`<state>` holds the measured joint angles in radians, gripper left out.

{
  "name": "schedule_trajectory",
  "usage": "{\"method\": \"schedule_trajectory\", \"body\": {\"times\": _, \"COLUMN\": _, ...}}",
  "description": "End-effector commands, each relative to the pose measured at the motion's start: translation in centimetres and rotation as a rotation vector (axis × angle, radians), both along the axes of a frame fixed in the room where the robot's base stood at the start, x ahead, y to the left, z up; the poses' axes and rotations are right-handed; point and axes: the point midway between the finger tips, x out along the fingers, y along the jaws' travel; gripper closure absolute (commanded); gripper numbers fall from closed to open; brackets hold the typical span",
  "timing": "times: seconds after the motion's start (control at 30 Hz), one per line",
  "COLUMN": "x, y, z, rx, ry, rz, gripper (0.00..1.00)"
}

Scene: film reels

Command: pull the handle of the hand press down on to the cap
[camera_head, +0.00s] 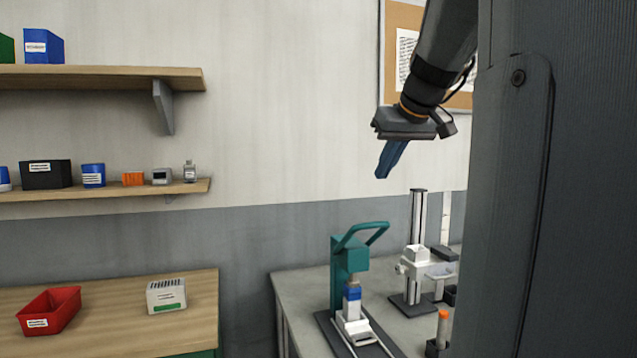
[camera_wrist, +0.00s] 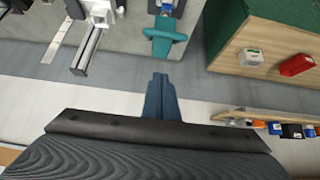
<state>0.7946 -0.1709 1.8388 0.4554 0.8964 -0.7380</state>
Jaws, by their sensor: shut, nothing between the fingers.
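The hand press (camera_head: 350,258) is teal and stands on the grey table, with its looped teal handle (camera_head: 374,230) raised and slanting up to the right. Under its head is a piece with a blue top (camera_head: 352,293) in a white holder (camera_head: 355,330); whether the blue part is the cap I cannot tell. The press also shows in the wrist view (camera_wrist: 164,38) near the top. My gripper (camera_head: 383,175) hangs in the air above and to the right of the handle, apart from it. Its blue fingers are together and empty, also in the wrist view (camera_wrist: 160,80).
A white device on a metal column (camera_head: 418,240) stands right of the press. An orange-topped item (camera_head: 442,325) is at the front right. A wooden bench (camera_head: 110,320) with a red bin (camera_head: 48,312) is at left. The air between gripper and handle is clear.

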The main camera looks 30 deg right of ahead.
Motion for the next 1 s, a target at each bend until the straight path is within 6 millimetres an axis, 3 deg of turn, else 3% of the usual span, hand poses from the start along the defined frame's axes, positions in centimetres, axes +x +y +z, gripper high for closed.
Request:
{"method": "schedule_trajectory", "body": {"times": 0.5, "x": 6.0, "y": -1.2, "z": -7.5, "rx": 0.006, "ry": 0.007, "rz": 0.003, "gripper": 1.0}}
{"method": "schedule_trajectory", "body": {"times": 0.7, "x": 4.1, "y": -0.8, "z": -9.5, "rx": 0.003, "ry": 0.004, "rz": 0.002, "gripper": 1.0}}
{"method": "schedule_trajectory", "body": {"times": 1.0, "x": 3.5, "y": -0.6, "z": -10.5, "rx": 0.002, "ry": 0.003, "rz": 0.002, "gripper": 1.0}}
